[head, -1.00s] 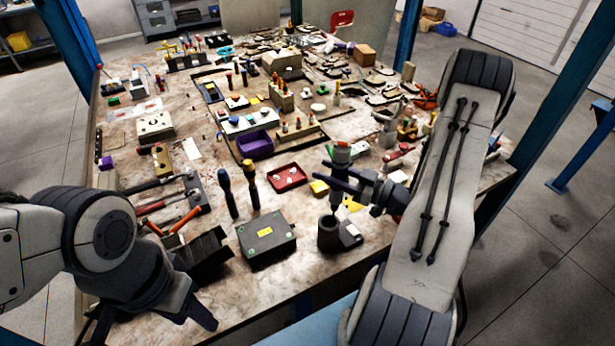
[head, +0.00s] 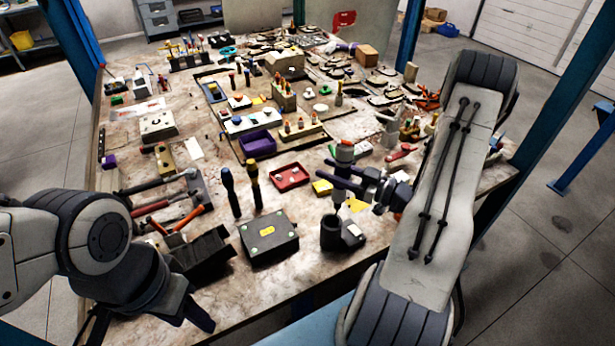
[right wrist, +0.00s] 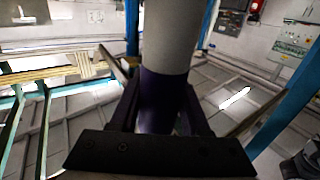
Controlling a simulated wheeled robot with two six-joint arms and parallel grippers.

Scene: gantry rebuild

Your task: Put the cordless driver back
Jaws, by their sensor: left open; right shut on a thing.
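The cordless driver (head: 344,153), grey with an orange-red band near its top, is upright in my right gripper (head: 345,182). The right wrist view shows its grey and dark purple body (right wrist: 165,85) between the fingers of my right gripper (right wrist: 160,115). Its thin lower end points down just above a dark round cup (head: 330,236) with a flat block beside it; whether the tip is over the opening I cannot tell. My left gripper (head: 200,316) is open and empty at the table's front left edge.
A dark box (head: 268,245) stands left of the cup, with two upright dark-handled tools (head: 231,190) behind it. A red tray (head: 290,177) and a yellow block (head: 322,187) lie near the driver. Tools crowd the table's left side.

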